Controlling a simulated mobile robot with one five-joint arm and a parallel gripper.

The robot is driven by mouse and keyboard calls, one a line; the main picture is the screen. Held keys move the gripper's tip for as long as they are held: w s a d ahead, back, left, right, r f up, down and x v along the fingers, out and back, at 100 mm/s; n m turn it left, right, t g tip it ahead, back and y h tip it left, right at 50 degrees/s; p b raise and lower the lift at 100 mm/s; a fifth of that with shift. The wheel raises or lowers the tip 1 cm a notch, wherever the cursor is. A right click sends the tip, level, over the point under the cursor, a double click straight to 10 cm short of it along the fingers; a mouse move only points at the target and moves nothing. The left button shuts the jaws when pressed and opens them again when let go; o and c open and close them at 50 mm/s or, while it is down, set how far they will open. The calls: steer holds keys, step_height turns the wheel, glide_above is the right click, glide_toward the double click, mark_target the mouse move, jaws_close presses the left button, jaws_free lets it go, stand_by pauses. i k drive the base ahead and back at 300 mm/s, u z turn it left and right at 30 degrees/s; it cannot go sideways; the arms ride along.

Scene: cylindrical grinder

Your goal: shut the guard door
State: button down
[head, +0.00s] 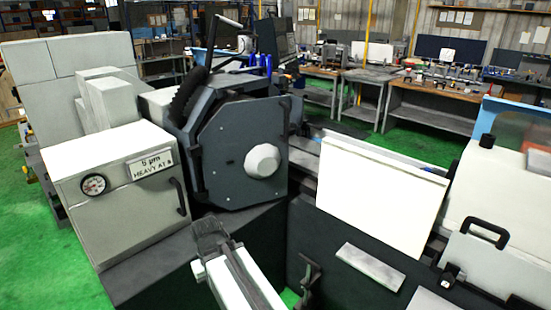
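A dark grey wheel guard (225,158) with a flat many-sided front plate stands left of centre, and a round white hub (262,160) sits on that plate. The plate looks flush against the housing, but I cannot tell whether it is the door. A light panel with a black handle (488,232) stands at the right edge, below a blue-framed clear window (520,122). I cannot tell which part is the guard door. My gripper (211,234) is at the bottom centre, in front of and below the wheel guard, apart from both handles. Its fingers are not clear.
A light cabinet with a gauge (94,184) and a black handle (179,196) stands at the left. A white upright panel (370,190) stands right of the wheel guard. A dark lever-like part (308,280) is close to my arm's right. Workbenches (435,105) stand behind; green floor lies between.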

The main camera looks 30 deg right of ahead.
mark_target(245, 160)
steer(key=u, duration=0.1)
steer(key=i, duration=1)
steer(key=z, duration=0.05)
